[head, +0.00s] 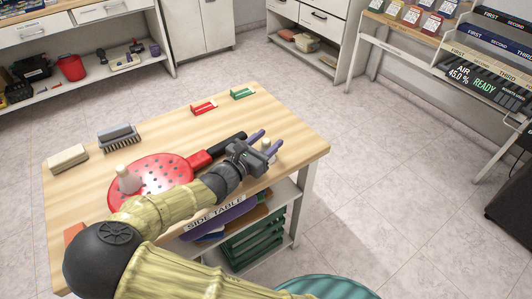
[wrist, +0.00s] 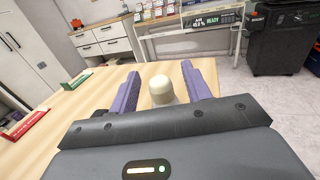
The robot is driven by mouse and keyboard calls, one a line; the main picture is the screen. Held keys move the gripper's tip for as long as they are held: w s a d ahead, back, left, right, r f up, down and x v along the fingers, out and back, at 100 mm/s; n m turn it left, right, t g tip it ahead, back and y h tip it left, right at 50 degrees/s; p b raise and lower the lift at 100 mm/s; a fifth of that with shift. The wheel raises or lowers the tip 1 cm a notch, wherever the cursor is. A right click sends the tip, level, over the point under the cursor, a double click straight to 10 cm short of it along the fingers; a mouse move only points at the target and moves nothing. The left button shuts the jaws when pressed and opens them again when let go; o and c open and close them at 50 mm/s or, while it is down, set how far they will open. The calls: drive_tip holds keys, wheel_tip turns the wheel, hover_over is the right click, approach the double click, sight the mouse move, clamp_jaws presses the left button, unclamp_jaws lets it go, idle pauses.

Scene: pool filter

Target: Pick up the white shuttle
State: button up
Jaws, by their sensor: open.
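A small cream-white piece with a domed top, possibly the white shuttle (wrist: 161,88), stands between the two purple fingers of my gripper (wrist: 160,76) in the wrist view. The fingers are spread with visible gaps on both sides of it. In the head view my gripper (head: 267,140) is low over the right part of the wooden table, and the pale piece (head: 267,147) shows partly between its fingers. Its lower part is hidden by my gripper in the wrist view. Another whitish knobbed piece (head: 128,181) stands on the red perforated disc, left of my arm.
The wooden side table (head: 285,120) holds the red disc (head: 160,170) with a black handle, a grey brush (head: 118,136), a cream block (head: 68,158), a red holder (head: 204,107) and a green holder (head: 243,93). The table's right edge is close to my gripper.

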sight(266, 139)
drive_tip(key=shift+c, duration=0.5)
clamp_jaws()
drive_tip(key=shift+r, duration=0.1)
wheel_tip(266, 139, up, 10)
drive_tip(key=shift+f+p, duration=0.1)
drive_tip(key=shift+p, duration=1.15)
